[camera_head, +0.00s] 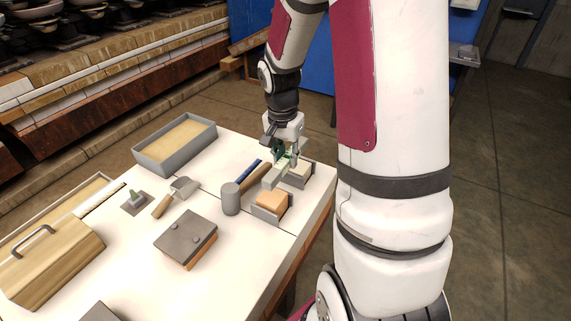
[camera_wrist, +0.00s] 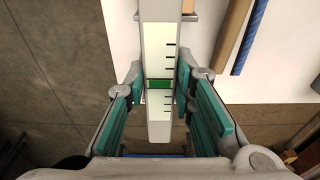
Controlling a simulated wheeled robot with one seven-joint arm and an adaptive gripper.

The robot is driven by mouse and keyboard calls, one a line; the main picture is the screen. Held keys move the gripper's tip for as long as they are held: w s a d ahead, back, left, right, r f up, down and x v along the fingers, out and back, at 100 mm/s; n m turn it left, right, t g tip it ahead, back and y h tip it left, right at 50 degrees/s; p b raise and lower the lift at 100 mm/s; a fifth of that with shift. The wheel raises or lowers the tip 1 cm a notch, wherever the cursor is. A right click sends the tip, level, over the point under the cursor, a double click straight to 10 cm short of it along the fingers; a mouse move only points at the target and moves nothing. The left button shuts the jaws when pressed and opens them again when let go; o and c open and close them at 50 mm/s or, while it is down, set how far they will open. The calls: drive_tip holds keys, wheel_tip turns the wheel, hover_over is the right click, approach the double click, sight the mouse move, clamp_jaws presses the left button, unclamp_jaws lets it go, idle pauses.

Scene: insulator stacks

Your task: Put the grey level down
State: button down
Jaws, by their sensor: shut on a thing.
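In the head view, my gripper (camera_head: 287,152) is at the far right corner of the white table (camera_head: 226,172). The level (camera_head: 274,177) shows as a pale bar beneath it, partly hidden by the fingers. I cannot tell whether it touches anything below.
A grey holder with a pale block (camera_head: 299,178) and one with an orange block (camera_head: 270,202) stand close by. A mallet (camera_head: 232,199) and a blue bar (camera_head: 248,172) lie to the left. A sand-filled tray (camera_head: 146,158) is at the back. The table's right edge is near.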

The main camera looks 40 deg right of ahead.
sight(286, 164)
drive_tip(key=shift+w+d+f, duration=0.1)
drive_tip(key=shift+w+d, duration=0.15)
drive_tip(key=shift+w, duration=0.25)
wheel_tip(286, 164, down, 4)
drive_tip(key=shift+r, duration=0.25)
drive_tip(key=shift+f+b, duration=0.55)
drive_tip(key=shift+b, duration=0.1)
drive_tip(key=c, duration=1.4)
unclamp_jaws()
drive_tip(key=shift+o, duration=0.2)
